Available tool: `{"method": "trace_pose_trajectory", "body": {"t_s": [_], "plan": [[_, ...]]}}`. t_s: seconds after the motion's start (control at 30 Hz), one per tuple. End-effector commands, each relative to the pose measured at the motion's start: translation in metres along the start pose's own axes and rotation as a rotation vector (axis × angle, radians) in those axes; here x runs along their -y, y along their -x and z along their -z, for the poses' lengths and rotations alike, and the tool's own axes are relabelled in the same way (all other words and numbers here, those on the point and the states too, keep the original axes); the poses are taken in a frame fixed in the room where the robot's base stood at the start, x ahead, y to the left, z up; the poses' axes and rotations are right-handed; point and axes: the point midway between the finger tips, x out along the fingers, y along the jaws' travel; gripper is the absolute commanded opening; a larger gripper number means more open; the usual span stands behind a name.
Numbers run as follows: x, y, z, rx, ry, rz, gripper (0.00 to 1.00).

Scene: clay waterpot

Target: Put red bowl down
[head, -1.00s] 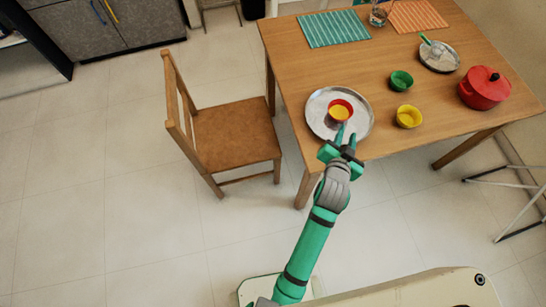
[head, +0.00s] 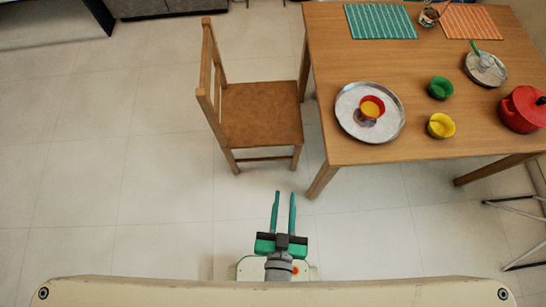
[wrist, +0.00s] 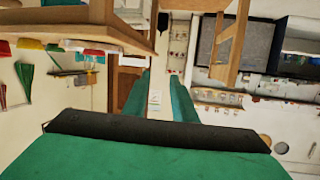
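The red bowl (head: 379,101) sits on the round metal tray (head: 348,124) near the left front corner of the wooden table (head: 430,145). Its inside shows yellow-orange. My gripper (head: 284,194) is away from the table, low over the floor in front of my base. Its two green fingers are apart with nothing between them. In the wrist view the fingers (wrist: 158,95) are also apart and empty.
A green bowl (head: 440,88) and a yellow bowl (head: 441,126) stand right of the tray. A red pot (head: 520,112) is at the right. A wooden chair (head: 260,115) stands left of the table. The floor around my gripper is clear.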

Motion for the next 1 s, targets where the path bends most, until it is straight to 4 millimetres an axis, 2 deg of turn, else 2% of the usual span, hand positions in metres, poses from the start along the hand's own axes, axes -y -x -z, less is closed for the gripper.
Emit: {"method": "trace_pose_trajectory", "body": {"t_s": [0.03, 0.1, 0.3, 1.0], "plan": [[0.006, 0.016, 0.001, 0.003, 0.015, 0.023, 0.25], [0.011, 0.033, 0.005, -0.006, 0.035, 0.046, 0.25], [0.026, 0.060, 0.014, -0.022, 0.069, 0.097, 0.25], [0.027, 0.062, 0.016, -0.026, 0.074, 0.102, 0.25]]}}
